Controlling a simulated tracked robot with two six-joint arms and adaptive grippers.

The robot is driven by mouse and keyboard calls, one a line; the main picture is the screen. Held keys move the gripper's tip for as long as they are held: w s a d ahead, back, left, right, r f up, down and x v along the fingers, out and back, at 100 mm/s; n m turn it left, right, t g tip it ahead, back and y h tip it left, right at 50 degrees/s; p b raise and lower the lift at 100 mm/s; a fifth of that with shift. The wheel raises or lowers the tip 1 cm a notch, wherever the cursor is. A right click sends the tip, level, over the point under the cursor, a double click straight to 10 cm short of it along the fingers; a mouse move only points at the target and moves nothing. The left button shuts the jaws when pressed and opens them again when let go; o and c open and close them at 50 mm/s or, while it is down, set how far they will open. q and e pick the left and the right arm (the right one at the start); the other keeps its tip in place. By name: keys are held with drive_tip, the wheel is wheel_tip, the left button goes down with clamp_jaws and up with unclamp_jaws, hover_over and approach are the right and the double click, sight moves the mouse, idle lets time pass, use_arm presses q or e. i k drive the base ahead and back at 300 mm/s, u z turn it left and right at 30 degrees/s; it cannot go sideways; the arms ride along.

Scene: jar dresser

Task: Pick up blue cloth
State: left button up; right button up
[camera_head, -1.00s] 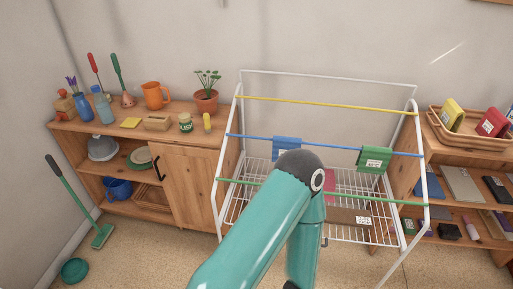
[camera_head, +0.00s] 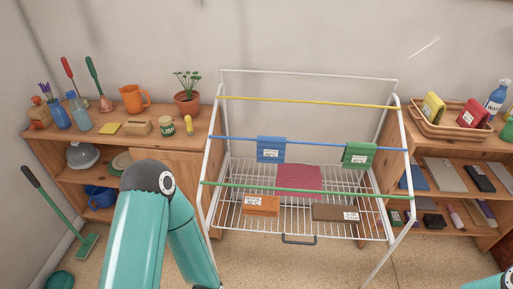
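The blue cloth (camera_head: 271,150) hangs folded over the blue bar of the white drying rack (camera_head: 212,165), left of the middle, with a white label on its front. It is in plain view and nothing touches it but the bar. My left arm bends at an elbow in the lower left of the picture, and its gripper is out of sight. Only a small bit of my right arm shows at the bottom right corner; its gripper is also out of sight.
A green cloth (camera_head: 358,155) hangs on the same bar. Red (camera_head: 299,177), orange (camera_head: 261,205) and brown (camera_head: 335,213) cloths lie on the rack's lower shelf. A yellow bar runs behind and a green bar in front. Wooden shelves stand on both sides.

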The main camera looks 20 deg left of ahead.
sight(271, 150)
drive_tip(key=u, duration=0.05)
drive_tip(key=i, duration=0.85)
